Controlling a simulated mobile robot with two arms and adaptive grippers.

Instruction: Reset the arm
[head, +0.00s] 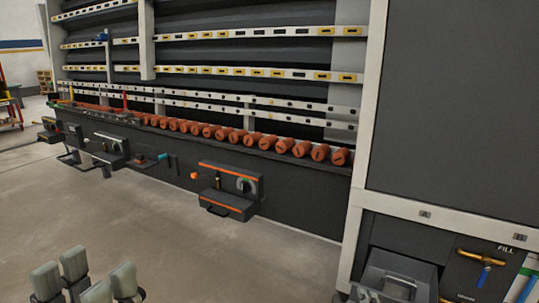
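My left gripper (85,278) shows at the bottom left corner of the head view. Its pale grey-green finger pads point up and stand apart, with nothing seen between them. The lower part of the gripper is cut off by the frame edge. It is over the bare floor and apart from the washer equipment. My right gripper does not show in this view.
A long dark rack (300,220) with a row of orange cylinders (225,133) runs along the back. A grey box with orange stripes (230,190) juts from its front. A tall dark cabinet (460,100) stands at right. The concrete floor (200,260) between is clear.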

